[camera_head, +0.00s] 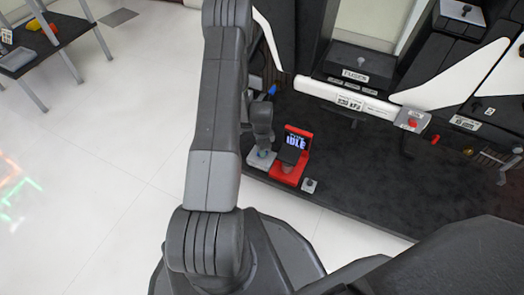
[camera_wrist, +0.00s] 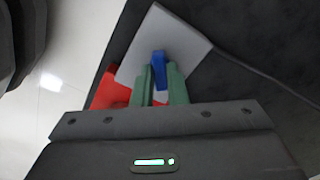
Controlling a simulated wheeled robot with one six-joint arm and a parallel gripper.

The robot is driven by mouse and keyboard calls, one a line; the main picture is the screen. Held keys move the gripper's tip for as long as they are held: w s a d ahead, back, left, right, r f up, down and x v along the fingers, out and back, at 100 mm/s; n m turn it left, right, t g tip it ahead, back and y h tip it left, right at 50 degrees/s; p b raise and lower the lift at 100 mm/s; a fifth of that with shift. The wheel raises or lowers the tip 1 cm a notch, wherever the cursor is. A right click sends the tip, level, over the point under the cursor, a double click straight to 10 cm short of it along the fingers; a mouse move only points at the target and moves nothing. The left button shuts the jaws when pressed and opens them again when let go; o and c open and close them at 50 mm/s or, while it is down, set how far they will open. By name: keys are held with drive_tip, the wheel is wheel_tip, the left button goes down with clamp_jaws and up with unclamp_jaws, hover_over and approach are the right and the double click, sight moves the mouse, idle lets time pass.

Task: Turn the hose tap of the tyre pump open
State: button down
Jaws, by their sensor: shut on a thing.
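The tyre pump (camera_head: 288,172) is a red unit with a dark screen reading IDLE, on the dark floor panel. A light grey plate (camera_head: 256,163) sits just left of it and also shows in the wrist view (camera_wrist: 190,45). A blue tap handle (camera_wrist: 158,60) stands on that plate. My gripper (camera_head: 263,148) points down over the plate. In the wrist view its green fingertips (camera_wrist: 160,82) are shut on the blue handle from both sides. The fingers hide the lower part of the handle, so its turn angle is hard to tell.
A white bar (camera_head: 345,97) and a box labelled FUSES (camera_head: 355,75) stand behind. A table (camera_head: 45,50) is at the far left. The pale floor (camera_head: 110,150) on the left is clear.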

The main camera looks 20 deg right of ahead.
drive_tip(key=m, duration=0.3)
drive_tip(key=shift+m, duration=0.3)
drive_tip(key=shift+m+b, duration=0.45)
drive_tip(key=shift+m, duration=1.35)
drive_tip(key=c, duration=1.4)
unclamp_jaws()
drive_tip(key=shift+c, duration=0.2)
wheel_tip(320, 180, up, 14)
drive_tip(key=p, duration=0.5)
drive_tip(key=shift+f, duration=0.2)
